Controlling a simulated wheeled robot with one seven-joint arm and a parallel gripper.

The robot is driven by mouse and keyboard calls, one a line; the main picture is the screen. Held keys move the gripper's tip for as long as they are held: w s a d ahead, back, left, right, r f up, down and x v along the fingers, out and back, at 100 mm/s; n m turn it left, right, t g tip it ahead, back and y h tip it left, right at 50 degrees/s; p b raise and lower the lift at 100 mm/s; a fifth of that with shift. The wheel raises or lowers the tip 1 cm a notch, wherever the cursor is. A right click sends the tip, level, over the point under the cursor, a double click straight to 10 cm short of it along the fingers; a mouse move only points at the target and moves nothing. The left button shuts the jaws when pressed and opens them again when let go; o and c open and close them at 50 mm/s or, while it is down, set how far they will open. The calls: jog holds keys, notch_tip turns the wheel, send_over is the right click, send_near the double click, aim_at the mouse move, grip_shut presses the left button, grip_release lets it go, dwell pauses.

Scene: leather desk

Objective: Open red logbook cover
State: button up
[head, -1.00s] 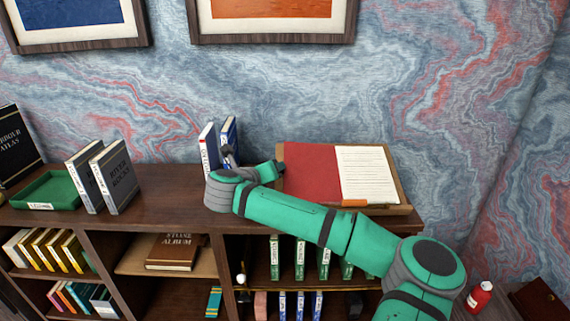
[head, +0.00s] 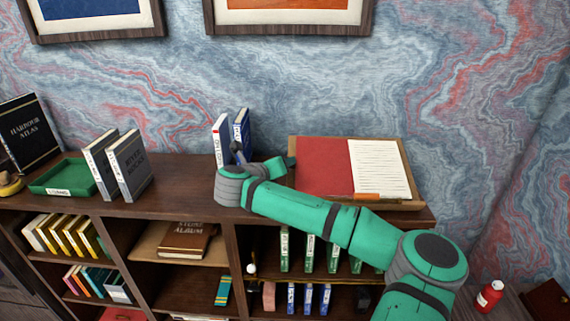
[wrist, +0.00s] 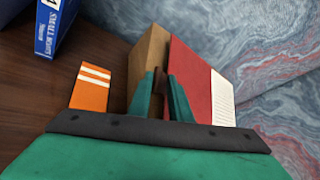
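The red logbook (head: 324,165) lies open on a slanted wooden stand (head: 411,203) on top of the shelf unit. Its red cover is laid out to the left and its white lined page (head: 378,168) shows on the right. My gripper (head: 290,165) is at the left edge of the red cover, and my arm crosses in front of the stand. In the wrist view, the two green fingertips (wrist: 161,74) stand a little apart beside the red cover (wrist: 192,85) and the stand's side (wrist: 149,55). A dark brown patch shows between them; nothing is clearly gripped.
Blue and white books (head: 241,134) stand just behind my wrist. An orange striped item (wrist: 91,88) lies near the gripper. A green tray (head: 64,178) and grey books (head: 128,165) stand to the left. Shelf top between them and my wrist is clear.

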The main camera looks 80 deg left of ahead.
jog(key=v, duration=1)
jog(key=shift+s+d, duration=0.2)
jog(key=shift+d, duration=0.1)
jog(key=shift+w, duration=0.15)
